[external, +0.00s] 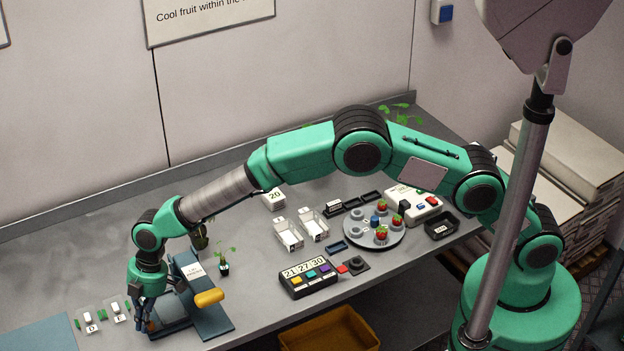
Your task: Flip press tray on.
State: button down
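A blue-grey press (213,312) with a yellow handle (209,298) and a white label stands at the front left of the counter. Its low blue tray-like part (172,315) lies to the left of the upright, partly hidden by my gripper. My gripper (143,325) points down at the left side of this part, very close to it; I cannot tell whether they touch. Its dark fingers are small and overlap, so their opening is unclear.
A small potted plant (223,267) stands behind the press. A timer box with coloured buttons (309,279) is to its right, with a round grey plate (350,234) of strawberries and white cartons (288,236) beyond. The counter behind the switches is clear.

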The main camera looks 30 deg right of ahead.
aim_at(175, 318)
jog(key=shift+d+b, duration=0.65)
jog(key=shift+d, duration=3.75)
jog(key=shift+s+a, duration=0.25)
jog(key=shift+a, duration=0.95)
jog(key=shift+s+a, duration=0.2)
jog(key=shift+a, duration=0.6)
jog(key=p+v, duration=0.1)
jog(key=v, duration=0.9)
jog(key=shift+p, duration=0.4)
jog(key=shift+w+r, duration=0.1)
